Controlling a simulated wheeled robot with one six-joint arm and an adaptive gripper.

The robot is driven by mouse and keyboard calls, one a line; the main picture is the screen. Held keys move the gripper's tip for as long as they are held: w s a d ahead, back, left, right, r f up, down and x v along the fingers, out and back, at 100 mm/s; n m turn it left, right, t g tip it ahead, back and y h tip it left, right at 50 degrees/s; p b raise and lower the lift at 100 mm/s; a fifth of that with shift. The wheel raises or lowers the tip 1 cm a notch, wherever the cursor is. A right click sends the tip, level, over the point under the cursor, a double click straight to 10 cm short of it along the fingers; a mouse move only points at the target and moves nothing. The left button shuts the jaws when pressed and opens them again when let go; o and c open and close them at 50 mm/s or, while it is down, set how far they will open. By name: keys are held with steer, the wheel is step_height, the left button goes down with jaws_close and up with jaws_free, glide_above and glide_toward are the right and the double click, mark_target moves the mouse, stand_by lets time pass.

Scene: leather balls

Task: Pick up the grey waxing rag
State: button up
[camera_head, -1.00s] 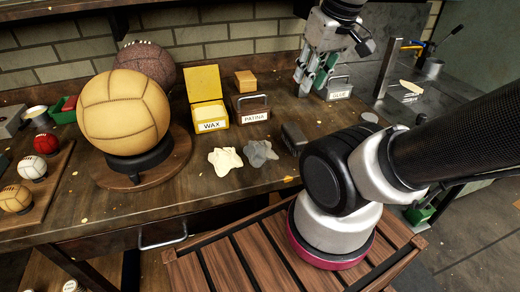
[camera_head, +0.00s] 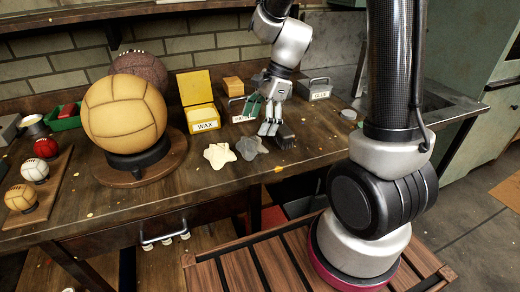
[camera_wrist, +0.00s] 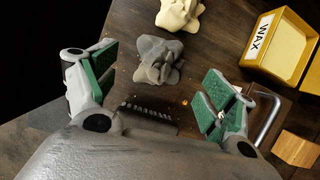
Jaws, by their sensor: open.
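The grey waxing rag (camera_head: 250,147) lies crumpled on the workbench, just right of a cream rag (camera_head: 219,155). In the wrist view the grey rag (camera_wrist: 158,60) shows ahead of and between my fingers, with the cream rag (camera_wrist: 180,14) beyond it. My gripper (camera_head: 262,117) is open and empty, above the bench behind and slightly right of the grey rag. Its green-padded fingers also show spread in the wrist view (camera_wrist: 155,82). The gripper is apart from the rag, and the rag is fully visible.
A dark brush (camera_head: 285,137) lies close right of the grey rag. The yellow wax box (camera_head: 200,118) stands behind the rags, and the patina box (camera_head: 239,112) is partly behind my gripper. A large tan ball (camera_head: 124,114) on a stand is left. Bench in front is clear.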

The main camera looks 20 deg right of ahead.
mark_target(253, 135)
steer(key=shift+w+f+m, duration=0.15)
steer(key=shift+m, duration=0.75)
steer(key=x, duration=0.7)
steer(key=shift+w+f, duration=0.2)
steer(key=shift+f, duration=0.15)
steer(key=c, duration=1.1)
